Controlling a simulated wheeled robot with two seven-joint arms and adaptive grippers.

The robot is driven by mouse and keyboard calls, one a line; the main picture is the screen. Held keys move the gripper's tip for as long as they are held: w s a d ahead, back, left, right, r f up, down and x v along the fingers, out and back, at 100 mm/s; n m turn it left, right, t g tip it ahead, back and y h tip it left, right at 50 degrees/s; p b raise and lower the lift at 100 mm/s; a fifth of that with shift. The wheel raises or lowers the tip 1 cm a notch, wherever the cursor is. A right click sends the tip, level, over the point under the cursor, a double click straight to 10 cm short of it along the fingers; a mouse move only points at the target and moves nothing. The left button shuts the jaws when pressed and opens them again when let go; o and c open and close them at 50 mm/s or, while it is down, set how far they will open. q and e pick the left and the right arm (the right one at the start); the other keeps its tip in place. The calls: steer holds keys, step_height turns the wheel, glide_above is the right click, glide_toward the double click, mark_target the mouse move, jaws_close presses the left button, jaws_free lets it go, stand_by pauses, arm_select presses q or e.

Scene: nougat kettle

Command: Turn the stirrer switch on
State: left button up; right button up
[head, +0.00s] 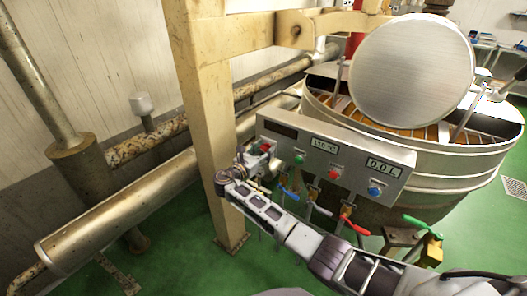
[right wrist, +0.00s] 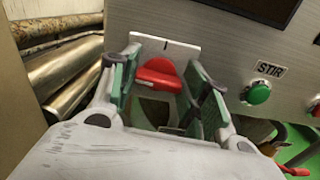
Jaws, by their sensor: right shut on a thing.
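A red switch knob (right wrist: 158,76) sits on a pale plate (right wrist: 165,44) with a short dark mark above it. In the head view the red knob (head: 265,147) is at the left end of the grey control panel (head: 400,158). My right gripper (right wrist: 162,88) is shut on the red knob, with a green-padded finger on each side; in the head view the right gripper (head: 256,158) is at the panel's left end. A "STIR" label (right wrist: 270,69) stands above a green button (right wrist: 257,94), right of the knob. My left gripper is out of view.
A beige post (head: 205,110) stands close left of my right gripper. Valves with blue (head: 289,192), red (head: 354,226) and green (head: 421,222) handles are below the panel. The large kettle (head: 450,165) is behind it. Pipes (head: 120,210) run along the left wall.

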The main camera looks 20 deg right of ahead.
steer(key=m, duration=0.3)
steer(key=shift+f, duration=0.1)
steer(key=shift+m+b, duration=0.5)
steer(key=shift+m, duration=0.4)
steer(key=m+b, duration=0.1)
steer(key=m, duration=0.1)
steer(key=shift+s+f+m, duration=0.1)
steer(key=shift+m, duration=0.3)
steer(key=shift+m+b, duration=0.6)
steer(key=shift+m, duration=0.2)
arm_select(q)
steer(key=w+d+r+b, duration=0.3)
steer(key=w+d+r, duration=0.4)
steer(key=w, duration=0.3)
arm_select(e)
steer(key=m, duration=0.3)
steer(key=shift+f+m, duration=0.1)
steer(key=shift+m, duration=0.3)
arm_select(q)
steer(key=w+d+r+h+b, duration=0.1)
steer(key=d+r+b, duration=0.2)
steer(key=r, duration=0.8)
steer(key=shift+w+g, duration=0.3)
arm_select(e)
steer(key=shift+s+d+f+m, duration=0.1)
steer(key=shift+m, duration=2.1)
